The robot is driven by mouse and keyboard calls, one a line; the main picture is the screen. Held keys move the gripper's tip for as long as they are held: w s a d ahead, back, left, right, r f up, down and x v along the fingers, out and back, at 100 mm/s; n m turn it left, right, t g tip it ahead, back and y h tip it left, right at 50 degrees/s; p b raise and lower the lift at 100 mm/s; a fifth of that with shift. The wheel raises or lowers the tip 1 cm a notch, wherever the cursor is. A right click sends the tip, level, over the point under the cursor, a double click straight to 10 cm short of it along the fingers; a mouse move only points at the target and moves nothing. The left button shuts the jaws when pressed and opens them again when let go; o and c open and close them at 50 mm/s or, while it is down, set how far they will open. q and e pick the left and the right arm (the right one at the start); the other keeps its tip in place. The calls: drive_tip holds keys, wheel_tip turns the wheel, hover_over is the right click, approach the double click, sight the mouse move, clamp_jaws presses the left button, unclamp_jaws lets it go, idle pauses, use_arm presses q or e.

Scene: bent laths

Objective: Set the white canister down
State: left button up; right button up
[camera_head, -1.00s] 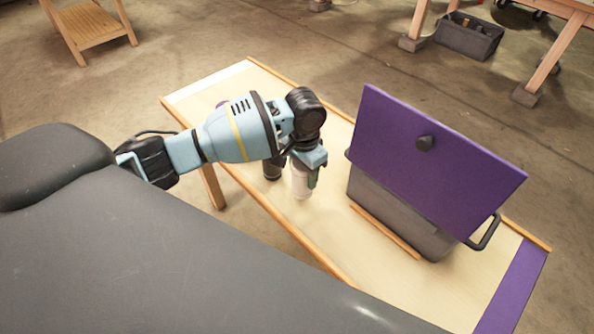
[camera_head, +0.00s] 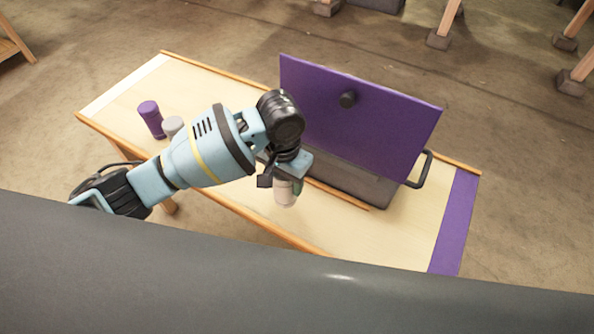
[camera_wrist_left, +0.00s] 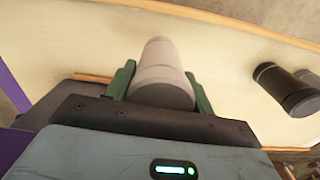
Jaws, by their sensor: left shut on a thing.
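The white canister (camera_head: 285,194) is held upright or nearly so below my left gripper (camera_head: 289,184), over the pale table top near its front edge. In the left wrist view the white canister (camera_wrist_left: 160,72) sits between the two green fingers of my left gripper (camera_wrist_left: 161,88), which is shut on it. I cannot tell whether its base touches the table, as its contact with the top is not clear. My right gripper is not in view.
A grey box with a raised purple lid (camera_head: 360,115) stands close to the right, with a wooden strip (camera_head: 340,194) before it. A purple canister (camera_head: 150,117) and a grey one (camera_head: 172,127) stand left. A black canister (camera_wrist_left: 282,90) shows in the wrist view.

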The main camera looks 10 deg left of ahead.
use_arm(q)
drive_tip(key=s+a+r+n, duration=0.4)
drive_tip(key=s+a+r, duration=0.1)
drive_tip(key=a+r, duration=0.5)
drive_tip(key=shift+s+a+n, duration=0.15)
drive_tip(key=shift+a+n, duration=0.15)
drive_tip(key=shift+a, duration=0.25)
drive_tip(key=shift+s, duration=0.1)
